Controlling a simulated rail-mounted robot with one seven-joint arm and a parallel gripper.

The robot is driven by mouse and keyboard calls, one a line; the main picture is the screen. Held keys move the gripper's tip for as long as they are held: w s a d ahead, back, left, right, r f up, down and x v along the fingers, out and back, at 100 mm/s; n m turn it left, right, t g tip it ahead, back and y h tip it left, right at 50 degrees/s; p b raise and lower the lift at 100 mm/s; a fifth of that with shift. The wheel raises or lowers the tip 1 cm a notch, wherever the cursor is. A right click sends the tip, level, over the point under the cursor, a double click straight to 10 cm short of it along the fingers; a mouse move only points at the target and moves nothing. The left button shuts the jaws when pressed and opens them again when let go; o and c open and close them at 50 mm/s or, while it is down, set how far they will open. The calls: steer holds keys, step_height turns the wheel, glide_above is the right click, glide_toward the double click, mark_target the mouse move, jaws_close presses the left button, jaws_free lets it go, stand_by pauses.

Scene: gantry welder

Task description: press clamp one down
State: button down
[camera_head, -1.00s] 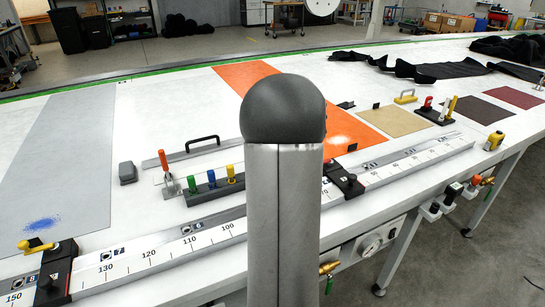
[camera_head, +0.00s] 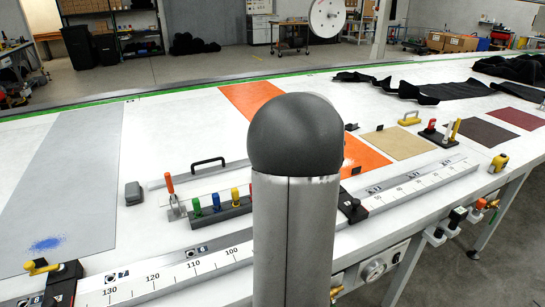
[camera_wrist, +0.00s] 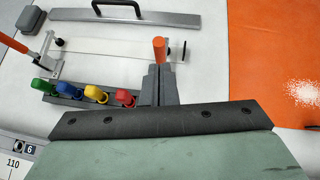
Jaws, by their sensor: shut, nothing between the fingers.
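A toggle clamp with an orange handle (camera_head: 169,184) stands at the left end of a clear strip, handle upright; in the wrist view its handle (camera_wrist: 14,43) leans outward at the left edge. A second orange handle (camera_wrist: 159,49) stands at the strip's right end, just beyond my fingertips; the column hides it in the head view. Which one is clamp one I cannot tell. My gripper (camera_wrist: 161,70) is shut and empty, its fingertips very near the second handle; contact is unclear. The clear strip (camera_wrist: 110,50) lies between the clamps.
A dark holder with green, blue, yellow and red knobs (camera_head: 235,195) stands in front of the strip. A metal bar with a black handle (camera_head: 208,163) lies behind it, a grey block (camera_head: 133,193) to the left. A ruler rail (camera_head: 160,276) runs along the front edge.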

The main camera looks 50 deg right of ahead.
steer(key=r+p+v, duration=0.1)
steer(key=p+v, duration=0.4)
steer(key=v, duration=0.9)
steer(key=shift+d, duration=0.1)
steer(key=w+a+r+m+t+h, duration=0.1)
steer(key=w+a+r+m+h, duration=0.3)
steer(key=w+a+m, duration=0.6)
steer(key=s+a+f+m+g, duration=0.3)
steer(key=a+f+m, duration=0.25)
steer(key=m, duration=0.65)
steer(key=s+a+f+m+g+y, duration=0.2)
steer(key=s+a+f+m, duration=0.1)
steer(key=a, duration=0.5)
steer(key=s+a+f+m+g+y, duration=0.2)
steer(key=s+a+f+m+g, duration=0.1)
steer(key=s+a+m, duration=0.2)
steer(key=s+a+f+m+g+y, duration=0.2)
steer(key=s+a, duration=0.5)
steer(key=a, duration=0.5)
steer(key=shift+f+m+g, duration=0.3)
steer(key=shift+f+m, duration=0.55)
steer(key=shift+m, duration=0.15)
